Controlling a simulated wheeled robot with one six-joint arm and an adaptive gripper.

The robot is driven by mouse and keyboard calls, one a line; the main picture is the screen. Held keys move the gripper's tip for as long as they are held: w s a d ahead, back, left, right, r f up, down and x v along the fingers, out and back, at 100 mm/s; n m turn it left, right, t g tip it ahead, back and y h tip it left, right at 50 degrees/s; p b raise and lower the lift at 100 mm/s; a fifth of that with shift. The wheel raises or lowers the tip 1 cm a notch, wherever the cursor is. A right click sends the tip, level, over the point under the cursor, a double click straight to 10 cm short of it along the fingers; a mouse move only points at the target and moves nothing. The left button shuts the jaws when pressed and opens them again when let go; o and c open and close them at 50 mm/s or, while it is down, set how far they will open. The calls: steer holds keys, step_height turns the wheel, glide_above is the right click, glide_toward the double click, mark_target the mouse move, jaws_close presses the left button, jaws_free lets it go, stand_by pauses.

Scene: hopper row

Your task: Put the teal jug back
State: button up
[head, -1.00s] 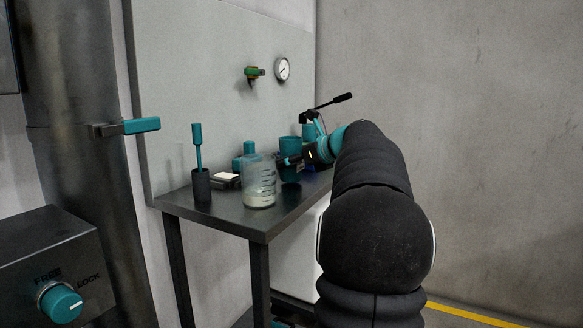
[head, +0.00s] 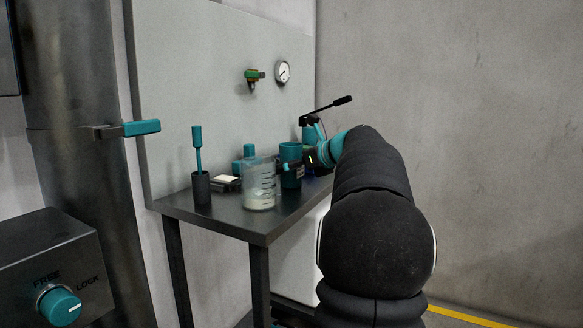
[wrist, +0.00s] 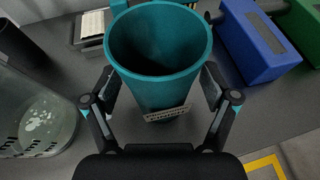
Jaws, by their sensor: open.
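The teal jug (head: 291,152) stands upright on the dark bench, with its open mouth up, just right of the beaker in the head view. In the wrist view the jug (wrist: 160,90) fills the middle, with a pale printed label low on its near side. My gripper (wrist: 159,88) is open, with one finger on each side of the jug. I cannot tell whether either finger touches it. In the head view my gripper (head: 311,162) is at the jug's right side, partly hidden by my arm.
A clear beaker (head: 259,185) with pale contents stands close left of the jug. A brush in a dark holder (head: 202,188) and a teal bottle (head: 249,152) are nearby. Blue (wrist: 258,42) and green (wrist: 303,30) boxes stand to the right. The bench's front strip (head: 235,222) is clear.

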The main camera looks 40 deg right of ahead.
steer(key=p+v, duration=0.1)
steer(key=v, duration=1.1)
